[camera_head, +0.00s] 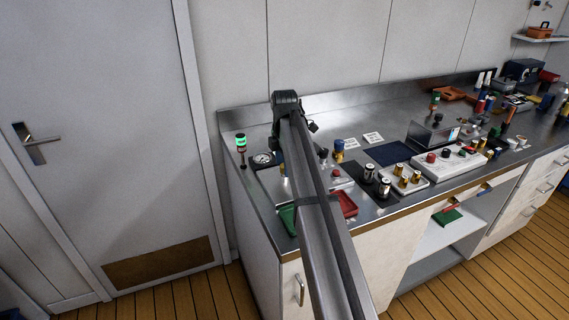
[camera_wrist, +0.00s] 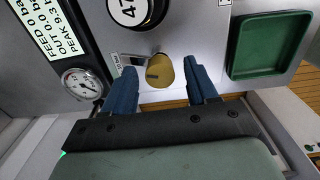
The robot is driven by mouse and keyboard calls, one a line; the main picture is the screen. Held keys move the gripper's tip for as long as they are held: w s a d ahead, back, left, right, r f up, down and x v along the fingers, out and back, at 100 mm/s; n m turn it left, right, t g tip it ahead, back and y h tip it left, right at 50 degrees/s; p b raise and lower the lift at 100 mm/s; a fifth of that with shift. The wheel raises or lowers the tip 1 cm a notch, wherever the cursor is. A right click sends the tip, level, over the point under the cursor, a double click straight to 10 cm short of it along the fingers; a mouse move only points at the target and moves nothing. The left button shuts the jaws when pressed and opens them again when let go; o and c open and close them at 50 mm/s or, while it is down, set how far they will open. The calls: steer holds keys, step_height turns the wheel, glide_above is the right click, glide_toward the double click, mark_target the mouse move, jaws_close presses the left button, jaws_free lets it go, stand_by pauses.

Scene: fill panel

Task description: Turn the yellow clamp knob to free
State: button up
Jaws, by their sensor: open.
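The yellow clamp knob (camera_wrist: 160,71) is in the middle of the wrist view, on a grey panel (camera_wrist: 190,28). A short dark mark shows on its face. I cannot tell how deep the fingertips reach.
A round gauge (camera_wrist: 82,84) and a display (camera_wrist: 50,32) reading FEED 0 and OUT 0 sit left of the knob. A black numbered dial (camera_wrist: 130,10) is above it. A green tray (camera_wrist: 270,47) is at right. A green-lit beacon (camera_head: 241,143) stands at the bench's left end.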

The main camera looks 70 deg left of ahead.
step_height(320, 180, up, 14)
stand_by(0.6)
steer(key=shift+w+f, duration=0.1)
steer(key=shift+f, duration=0.1)
